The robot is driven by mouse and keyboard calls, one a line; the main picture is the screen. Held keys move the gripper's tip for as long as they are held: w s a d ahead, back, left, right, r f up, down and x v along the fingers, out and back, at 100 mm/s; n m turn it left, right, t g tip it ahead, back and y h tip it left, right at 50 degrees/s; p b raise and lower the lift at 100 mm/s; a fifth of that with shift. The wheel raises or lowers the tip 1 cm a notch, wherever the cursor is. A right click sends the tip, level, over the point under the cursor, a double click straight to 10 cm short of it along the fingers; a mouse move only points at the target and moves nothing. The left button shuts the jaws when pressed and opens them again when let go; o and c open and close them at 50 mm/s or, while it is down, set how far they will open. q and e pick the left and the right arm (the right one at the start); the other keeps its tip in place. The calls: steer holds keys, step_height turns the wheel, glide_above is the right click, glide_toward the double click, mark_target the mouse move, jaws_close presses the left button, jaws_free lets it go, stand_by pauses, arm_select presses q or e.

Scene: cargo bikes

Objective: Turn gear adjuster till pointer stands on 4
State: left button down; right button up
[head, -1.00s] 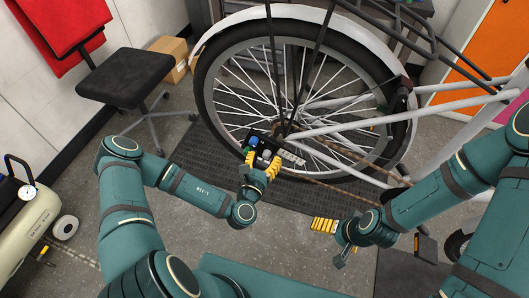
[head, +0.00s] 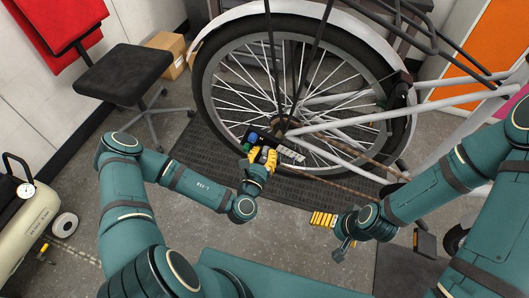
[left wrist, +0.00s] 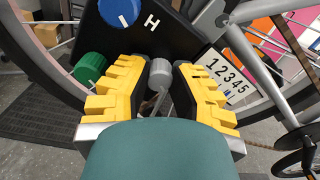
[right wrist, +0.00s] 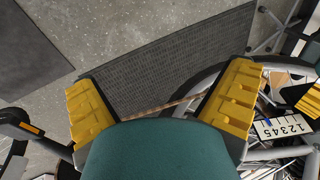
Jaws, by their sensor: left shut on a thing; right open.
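A black panel (left wrist: 178,38) by the rear wheel carries a blue knob (left wrist: 119,12), a green knob (left wrist: 90,68) and a letter H. A small grey knob (left wrist: 160,73) stands between the yellow fingers of my left gripper (left wrist: 158,88), which is shut on it. A white scale plate (left wrist: 222,74) with the numbers 1 to 5 lies to the right of the knob. A small blue mark (right wrist: 267,122) shows at the plate's edge in the right wrist view; I cannot tell which number it stands on. My right gripper (head: 323,219) is open and empty over the floor.
The bicycle's rear wheel (head: 218,112) and silver frame tubes stand close behind the panel. A brown chain runs low to the right. A dark mat (right wrist: 150,70) lies beneath. A black chair (head: 125,73) and an air compressor (head: 25,222) stand left.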

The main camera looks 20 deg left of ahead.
arm_select(q)
steer(key=n+p, duration=0.2)
steer(key=p, duration=0.1)
steer(key=n+p, duration=0.3)
steer(key=shift+a+r, duration=0.1)
steer(key=shift+r, duration=0.1)
steer(key=n+p, duration=0.2)
steer(key=n, duration=0.1)
steer(key=shift+f+p, duration=0.15)
steer(key=shift+p, duration=0.25)
steer(key=shift+f+n+p, duration=0.1)
steer(key=shift+n+p, duration=0.5)
steer(key=shift+n, duration=1.2)
arm_select(e)
step_height(320, 180, up, 11)
steer(key=w, duration=0.2)
steer(key=shift+d+f+t, duration=0.15)
steer(key=shift+d+t, duration=0.15)
arm_select(q)
steer(key=c, duration=0.8)
jaws_free()
steer(key=shift+o, duration=0.2)
steer(key=s, duration=1.2)
steer(key=shift+a, duration=0.2)
